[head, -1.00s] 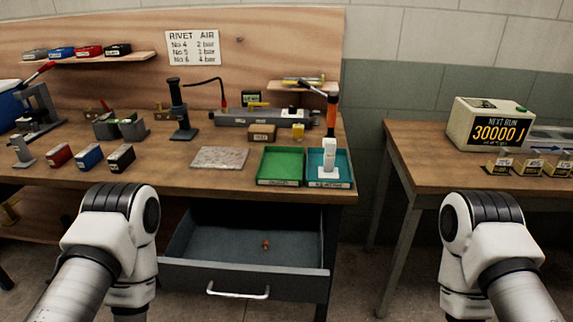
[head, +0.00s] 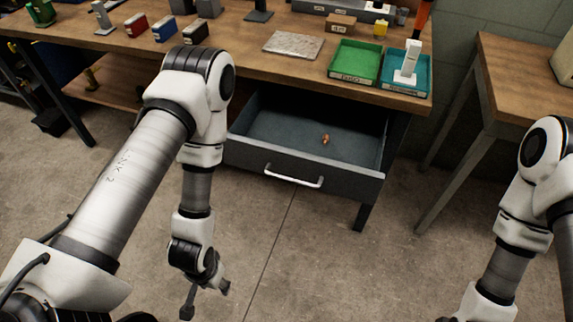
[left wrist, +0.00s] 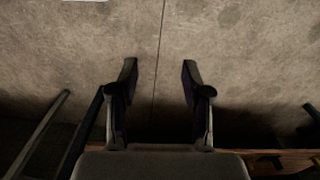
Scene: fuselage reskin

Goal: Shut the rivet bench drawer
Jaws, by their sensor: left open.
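The rivet bench drawer (head: 310,155) is dark grey and stands pulled out below the bench top (head: 225,62). A pale bar handle (head: 293,178) runs across its front panel. A small orange-brown item (head: 325,139) lies inside the drawer. My left gripper (head: 206,300) hangs low over the floor, in front and to the left of the drawer, apart from it. The left wrist view shows its two fingers (left wrist: 159,68) spread, with only floor between them. My right arm is at the right edge, and its gripper is out of view.
A green tray (head: 354,80) and a teal tray (head: 424,85) sit on the bench above the drawer. A second table (head: 500,75) stands to the right. The floor (head: 320,260) before the drawer is clear.

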